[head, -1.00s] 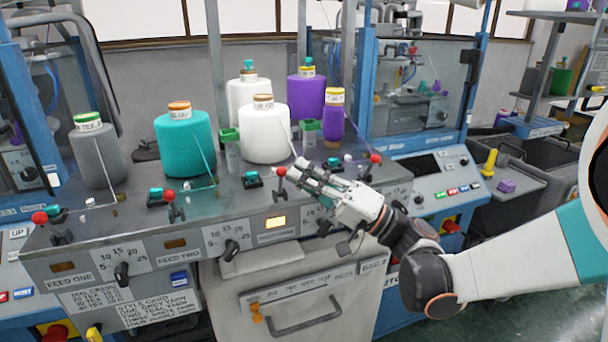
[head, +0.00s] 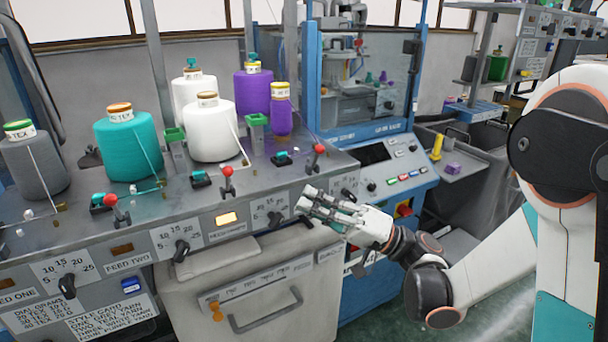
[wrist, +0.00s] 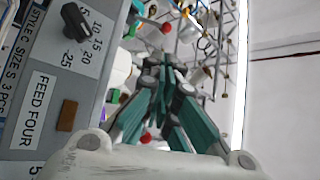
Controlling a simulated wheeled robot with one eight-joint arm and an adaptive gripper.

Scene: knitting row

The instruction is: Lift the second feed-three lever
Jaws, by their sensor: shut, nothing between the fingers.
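The feed-three lever (head: 228,184) has a red ball on a dark stem. It stands roughly upright on the panel edge above the lit yellow lamp (head: 227,218). A similar lever (head: 118,214) stands to its left above feed two, and another (head: 317,160) to its right. I cannot tell which is meant by the second feed-three lever. My gripper (head: 303,200) is shut and empty, fingers pointing left, in front of the panel's right part, apart from the feed-three lever. In the wrist view my gripper (wrist: 158,75) has its fingers together; the FEED FOUR label (wrist: 36,108) lies to the left.
Teal (head: 128,145), white (head: 210,130) and purple (head: 252,92) yarn cones stand on the bench. Dials (head: 181,249) line the panel front. Below is a grey bin front with a handle (head: 285,312). A blue-framed machine (head: 365,120) stands to the right.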

